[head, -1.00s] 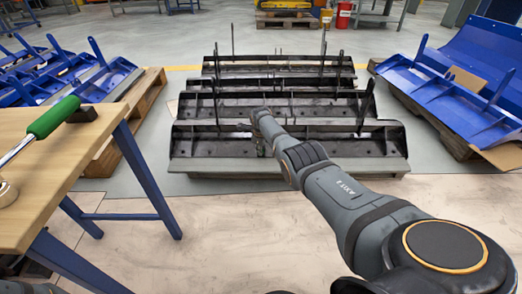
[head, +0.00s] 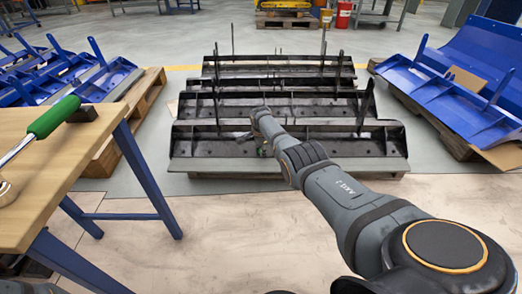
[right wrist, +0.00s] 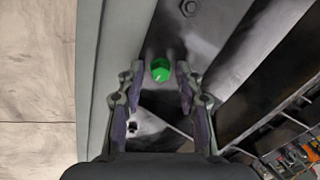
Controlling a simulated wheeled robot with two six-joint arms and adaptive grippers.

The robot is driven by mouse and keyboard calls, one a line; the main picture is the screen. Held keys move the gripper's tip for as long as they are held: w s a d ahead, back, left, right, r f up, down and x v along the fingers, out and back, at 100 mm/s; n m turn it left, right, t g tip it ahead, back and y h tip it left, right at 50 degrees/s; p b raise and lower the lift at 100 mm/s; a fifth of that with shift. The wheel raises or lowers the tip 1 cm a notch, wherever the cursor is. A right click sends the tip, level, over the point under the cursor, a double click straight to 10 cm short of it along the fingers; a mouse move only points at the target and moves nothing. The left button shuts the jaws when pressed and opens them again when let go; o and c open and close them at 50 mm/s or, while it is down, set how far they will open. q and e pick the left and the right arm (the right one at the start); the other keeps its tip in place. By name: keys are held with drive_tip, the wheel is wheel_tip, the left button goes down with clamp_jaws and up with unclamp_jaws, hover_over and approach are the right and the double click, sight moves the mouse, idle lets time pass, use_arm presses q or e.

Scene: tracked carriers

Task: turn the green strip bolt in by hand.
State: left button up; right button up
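A green bolt (right wrist: 160,70) shows in the right wrist view on a dark metal strip, its head between the two fingertips of my right gripper (right wrist: 159,72). The fingers are apart, with a narrow gap visible on each side of the bolt; I cannot tell how far along its height they reach. In the head view my right gripper (head: 263,149) is small and dark over the nearest black carrier (head: 330,146), and the bolt cannot be made out there. My left gripper is not in view.
A plain hex bolt (right wrist: 189,8) sits farther along the strip. A wooden table (head: 50,165) at left bears a green-handled tool (head: 53,117). Blue metal parts (head: 455,90) lie on pallets at both sides. Bare floor lies in front of the carriers.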

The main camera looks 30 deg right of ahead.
drive_tip(key=n, duration=1.1)
drive_tip(key=shift+n, duration=0.4)
drive_tip(key=n, duration=0.8)
clamp_jaws()
